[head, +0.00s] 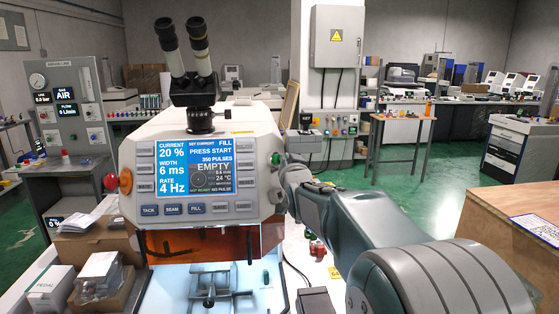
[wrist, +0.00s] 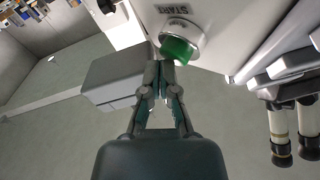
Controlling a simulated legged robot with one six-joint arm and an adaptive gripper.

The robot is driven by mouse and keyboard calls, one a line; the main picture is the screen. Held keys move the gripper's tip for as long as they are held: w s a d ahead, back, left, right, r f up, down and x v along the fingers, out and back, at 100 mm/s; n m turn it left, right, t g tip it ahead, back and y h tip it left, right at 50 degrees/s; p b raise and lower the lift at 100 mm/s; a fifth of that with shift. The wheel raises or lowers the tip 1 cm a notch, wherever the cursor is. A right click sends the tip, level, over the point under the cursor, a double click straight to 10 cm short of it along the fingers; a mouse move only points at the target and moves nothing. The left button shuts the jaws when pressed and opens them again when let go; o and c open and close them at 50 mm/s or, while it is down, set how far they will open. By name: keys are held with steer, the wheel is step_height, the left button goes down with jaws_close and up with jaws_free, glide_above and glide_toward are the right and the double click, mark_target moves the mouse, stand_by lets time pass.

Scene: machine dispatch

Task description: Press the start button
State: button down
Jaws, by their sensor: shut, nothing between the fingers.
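The green start button (wrist: 178,50) sits in a pale round collar with "START" lettered above it in the wrist view. In the head view a green button (head: 275,158) shows at the right edge of the machine's front panel. My gripper (wrist: 160,68) is shut and empty. Its fingertips lie just below and left of the green button in the wrist view; I cannot tell whether they touch it. The machine's screen (head: 195,167) reads "PRESS START", "EMPTY", 20 %, 6 ms and 4 Hz.
Eyepieces (head: 184,45) rise above the machine. A red knob (head: 111,182) is on its left side. An orange shield (head: 205,243) hangs below the panel over a lit chamber. Boxes (head: 95,280) stand at lower left. A wooden crate (head: 510,235) is at right.

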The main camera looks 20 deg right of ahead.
steer(key=shift+w+a+f, duration=0.1)
steer(key=shift+w, duration=0.05)
stand_by(0.5)
steer(key=shift+s+d+r, duration=0.25)
steer(key=shift+s+d, duration=0.1)
steer(key=shift+s, duration=0.3)
steer(key=shift+s, duration=0.1)
steer(key=s, duration=0.1)
steer(key=s+d+r, duration=0.1)
steer(key=s+d, duration=0.1)
steer(key=s, duration=0.1)
steer(key=shift+d+r, duration=0.15)
steer(key=shift+r, duration=0.2)
stand_by(0.5)
steer(key=s+a+f+n+g+y, duration=0.1)
steer(key=s+a+f+g, duration=0.3)
steer(key=s, duration=0.6)
steer(key=s+a+f+n+g+y, duration=0.1)
steer(key=s+a+f+g, duration=0.3)
steer(key=s+a+f, duration=0.4)
steer(key=s+a+f+n+g+y, duration=0.1)
steer(key=s+a+f+n+g, duration=0.2)
steer(key=s+f, duration=0.4)
steer(key=s+a+g, duration=0.1)
steer(key=s+a, duration=0.1)
steer(key=s, duration=0.5)
steer(key=shift+a+g+y, duration=0.3)
steer(key=shift+a+y, duration=0.1)
